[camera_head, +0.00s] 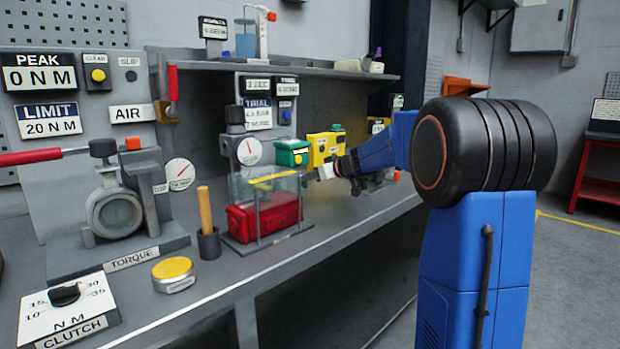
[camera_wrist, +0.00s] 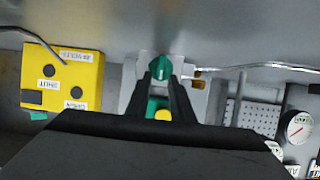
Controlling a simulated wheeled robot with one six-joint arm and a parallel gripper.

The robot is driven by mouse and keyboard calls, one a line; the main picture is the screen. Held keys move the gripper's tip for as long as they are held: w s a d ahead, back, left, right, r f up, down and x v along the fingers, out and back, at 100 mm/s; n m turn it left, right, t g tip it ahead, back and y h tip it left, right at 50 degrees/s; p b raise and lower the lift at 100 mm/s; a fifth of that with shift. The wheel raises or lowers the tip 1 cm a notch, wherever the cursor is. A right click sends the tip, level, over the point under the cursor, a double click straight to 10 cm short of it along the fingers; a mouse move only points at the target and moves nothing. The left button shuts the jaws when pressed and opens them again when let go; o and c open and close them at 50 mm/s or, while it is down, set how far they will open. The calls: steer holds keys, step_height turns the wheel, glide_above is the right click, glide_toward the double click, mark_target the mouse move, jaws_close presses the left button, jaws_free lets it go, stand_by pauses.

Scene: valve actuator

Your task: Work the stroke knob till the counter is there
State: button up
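A green knob (camera_wrist: 161,68) on a pale grey block shows in the wrist view, just beyond and between the fingertips of my gripper (camera_wrist: 162,80). The two dark fingers stand apart, with a gap between them. Contact with the knob cannot be made out. In the head view my gripper (camera_head: 325,172) reaches in from the right, behind the clear-walled stand, and the knob cannot be picked out there. A yellow box (camera_wrist: 62,78) with upside-down labels, one seemingly about cycles, is at the left of the wrist view. I cannot read a count on it.
In the head view a clear-walled stand with a red box (camera_head: 265,215) is close to my gripper. A yellow unit (camera_head: 326,147) and a green box (camera_head: 291,153) stand behind. A torque rig (camera_head: 115,215) is at left. The bench front is clear near my arm.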

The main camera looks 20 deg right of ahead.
jaws_close()
steer(key=shift+d, duration=0.1)
steer(key=m, duration=0.1)
steer(key=m+y, duration=0.1)
steer(key=d+m+y, duration=0.1)
steer(key=shift+w+f+g, duration=0.2)
steer(key=shift+w+g, duration=0.05)
steer(key=shift+g, duration=0.05)
steer(key=m+y, duration=0.2)
steer(key=d+m, duration=0.1)
steer(key=m, duration=0.1)
steer(key=shift+w+f+y, duration=0.15)
steer(key=shift+f+y, duration=0.25)
stand_by(0.3)
steer(key=shift+o, duration=1.8)
jaws_free()
